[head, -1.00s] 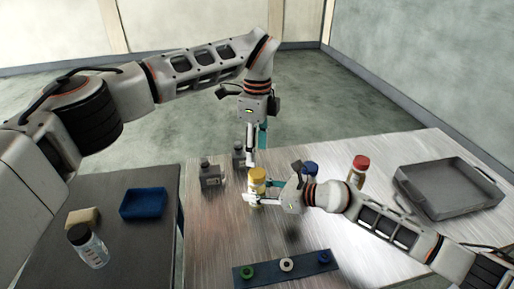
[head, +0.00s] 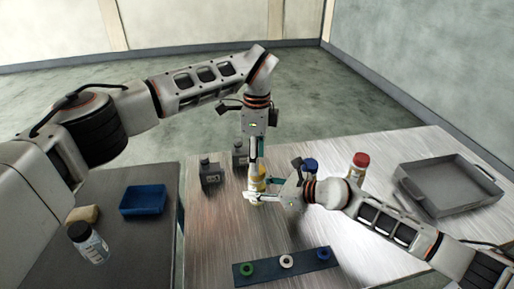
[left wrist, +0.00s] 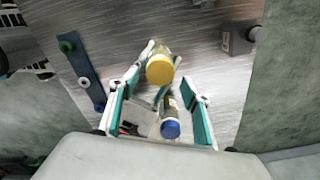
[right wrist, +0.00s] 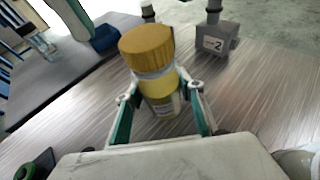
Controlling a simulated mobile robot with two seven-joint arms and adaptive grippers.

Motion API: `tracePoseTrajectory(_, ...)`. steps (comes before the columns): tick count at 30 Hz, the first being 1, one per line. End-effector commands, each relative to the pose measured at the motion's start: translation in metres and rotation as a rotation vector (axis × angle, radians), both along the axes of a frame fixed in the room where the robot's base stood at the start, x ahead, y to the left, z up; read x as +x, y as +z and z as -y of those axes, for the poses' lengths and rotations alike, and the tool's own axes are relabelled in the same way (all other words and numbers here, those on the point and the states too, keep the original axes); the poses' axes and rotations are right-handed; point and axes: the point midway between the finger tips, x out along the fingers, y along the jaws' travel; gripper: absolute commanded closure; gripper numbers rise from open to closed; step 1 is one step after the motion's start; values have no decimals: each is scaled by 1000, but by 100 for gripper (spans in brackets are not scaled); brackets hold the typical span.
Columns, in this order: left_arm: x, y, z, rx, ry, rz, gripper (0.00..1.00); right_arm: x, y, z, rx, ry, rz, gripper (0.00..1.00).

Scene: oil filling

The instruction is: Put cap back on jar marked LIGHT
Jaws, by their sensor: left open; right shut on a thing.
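A jar with yellow contents (head: 258,187) stands on the metal table, its label too small to read. Its yellow cap (right wrist: 147,45) sits on top in the right wrist view, with a pale neck band below; I cannot tell whether it is screwed tight. My right gripper (head: 256,197) is shut around the jar's body. My left gripper (head: 257,163) is open, pointing down just above the cap and partly hiding it in the head view. In the left wrist view the cap (left wrist: 160,69) lies near the fingertips, not clasped.
A blue-capped jar (head: 310,165), a red-capped jar (head: 359,164) and a grey tray (head: 450,187) are to the right. Two grey canisters (head: 210,173) stand behind left. A dark strip with rings (head: 287,266) lies in front. The left table holds a black-capped jar (head: 90,244) and a blue bin (head: 143,200).

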Motion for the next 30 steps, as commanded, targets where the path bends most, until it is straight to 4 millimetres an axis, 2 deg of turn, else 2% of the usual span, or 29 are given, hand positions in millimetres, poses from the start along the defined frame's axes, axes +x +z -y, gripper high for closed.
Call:
tracePoseTrajectory(3,-1,-18,0,0,-1,-2,52,0,0,0,0,0,0,100)
tracePoseTrajectory(9,0,-34,0,-1,-1,-1,52,0,0,0,0,0,0,100)
tracePoseTrajectory(20,0,-38,0,0,-1,1,52,0,0,0,0,0,0,100)
tracePoseTrajectory(24,0,-38,0,0,-1,1,89,0,0,0,0,0,0,100)
tracePoseTrajectory(25,0,-38,0,0,-1,1,92,0,0,0,0,0,0,100)
tracePoseTrajectory(30,0,-37,0,0,-5,1,93,0,0,0,0,0,0,100)
